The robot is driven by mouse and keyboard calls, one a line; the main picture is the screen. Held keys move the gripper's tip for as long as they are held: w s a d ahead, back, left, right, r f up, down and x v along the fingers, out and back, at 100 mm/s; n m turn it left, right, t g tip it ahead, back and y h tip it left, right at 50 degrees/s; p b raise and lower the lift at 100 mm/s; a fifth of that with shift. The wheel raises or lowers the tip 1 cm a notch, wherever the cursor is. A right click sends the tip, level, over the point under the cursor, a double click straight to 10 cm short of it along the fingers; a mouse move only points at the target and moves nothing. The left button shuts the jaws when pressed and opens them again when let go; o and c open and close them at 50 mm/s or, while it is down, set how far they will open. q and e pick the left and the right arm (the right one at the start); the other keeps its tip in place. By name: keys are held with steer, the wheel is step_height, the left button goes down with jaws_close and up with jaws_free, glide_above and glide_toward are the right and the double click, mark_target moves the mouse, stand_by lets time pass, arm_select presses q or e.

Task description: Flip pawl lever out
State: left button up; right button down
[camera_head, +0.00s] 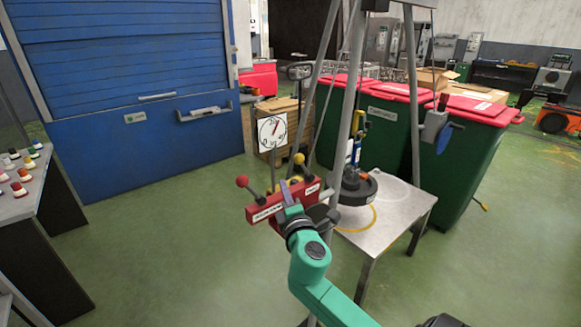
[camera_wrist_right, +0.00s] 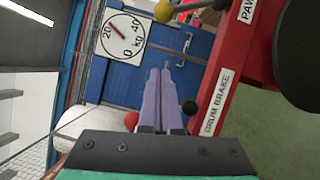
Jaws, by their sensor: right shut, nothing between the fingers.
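A red bracket (camera_head: 268,207) with white labels holds two ball-ended levers. The pawl lever's yellow ball (camera_head: 299,159) stands up near the right label; a yellow ball (camera_wrist_right: 163,11) also shows at the top of the right wrist view. The brake lever's red ball (camera_head: 242,181) sticks up at the left, by the drum brake label (camera_wrist_right: 217,104). My right gripper (camera_head: 287,192) is at the bracket; its purple fingers (camera_wrist_right: 161,74) are shut and empty, left of the bracket in the wrist view. Contact with the bracket cannot be told. My left gripper is not in view.
A round dial (camera_head: 272,131) hangs behind the bracket. A grey tripod leg (camera_head: 347,95) rises close to the right. Green bins (camera_head: 385,135) stand behind.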

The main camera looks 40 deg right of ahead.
mark_target(303, 167)
steer(key=p+x, duration=0.1)
steer(key=x, duration=0.6)
steer(key=shift+w+d+r, duration=0.15)
steer(key=shift+w+d, duration=0.1)
steer(key=shift+d, duration=0.05)
steer(key=d, duration=0.2)
steer(key=shift+s+d+r+p, duration=0.2)
steer(key=shift+s+d+p, duration=0.1)
steer(key=shift+s+p, duration=0.1)
steer(key=shift+s+d, duration=0.15)
steer(key=shift+d, duration=0.25)
